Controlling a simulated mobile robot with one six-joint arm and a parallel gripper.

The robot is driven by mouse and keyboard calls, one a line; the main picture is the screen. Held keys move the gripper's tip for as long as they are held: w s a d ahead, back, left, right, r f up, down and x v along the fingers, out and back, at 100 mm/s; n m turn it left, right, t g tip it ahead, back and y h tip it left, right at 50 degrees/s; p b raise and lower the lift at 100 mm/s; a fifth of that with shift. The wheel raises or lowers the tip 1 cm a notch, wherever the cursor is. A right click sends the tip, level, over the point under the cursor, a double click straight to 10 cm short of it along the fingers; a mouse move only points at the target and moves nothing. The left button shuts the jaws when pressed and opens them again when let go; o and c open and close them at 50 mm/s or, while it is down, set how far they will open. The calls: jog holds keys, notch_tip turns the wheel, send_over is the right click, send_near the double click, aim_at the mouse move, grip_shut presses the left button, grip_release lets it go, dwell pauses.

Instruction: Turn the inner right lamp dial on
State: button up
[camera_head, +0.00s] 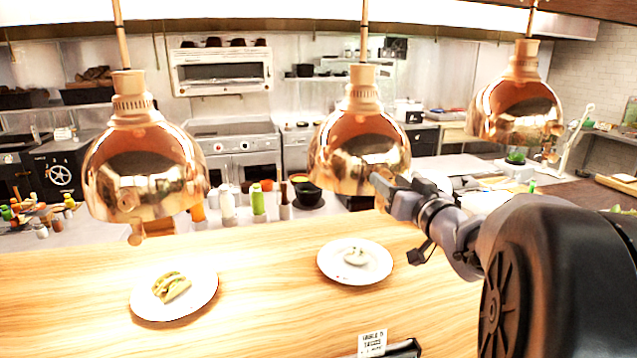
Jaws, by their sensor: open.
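Three copper dome lamps hang over the wooden counter: a left lamp (145,165), a middle lamp (355,140) and a right lamp (517,105). A small copper dial (136,236) shows at the left lamp's lower rim, and another dial (549,154) shows at the right lamp's. My gripper (388,188) reaches in from the right and is open at the lower right rim of the middle lamp. A small copper piece (378,183), apparently that lamp's dial, shows at the jaw tips. Whether they touch it, and its turn, I cannot tell.
Below on the wooden counter (260,300) are a plate (148,313) with tacos and a plate (372,278) with a pale item. A small table sign (372,343) stands at the front. Several bottles (258,200) stand behind the counter. My arm fills the right side.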

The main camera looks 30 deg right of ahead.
grip_shut()
jog(key=shift+n, duration=0.3)
jog(key=n+b, duration=0.1)
jog(key=n, duration=0.2)
jog(key=shift+n+b, duration=0.3)
jog(key=shift+b, duration=0.05)
jog(key=n+b, duration=0.1)
jog(key=n, duration=0.3)
jog(key=shift+b, duration=0.35)
jog(key=n+b, duration=0.2)
jog(key=n, duration=0.3)
jog(key=shift+n, duration=0.3)
jog(key=shift+r+n+b, duration=0.1)
jog(key=shift+n+b, duration=0.85)
jog(key=shift+n, duration=0.95)
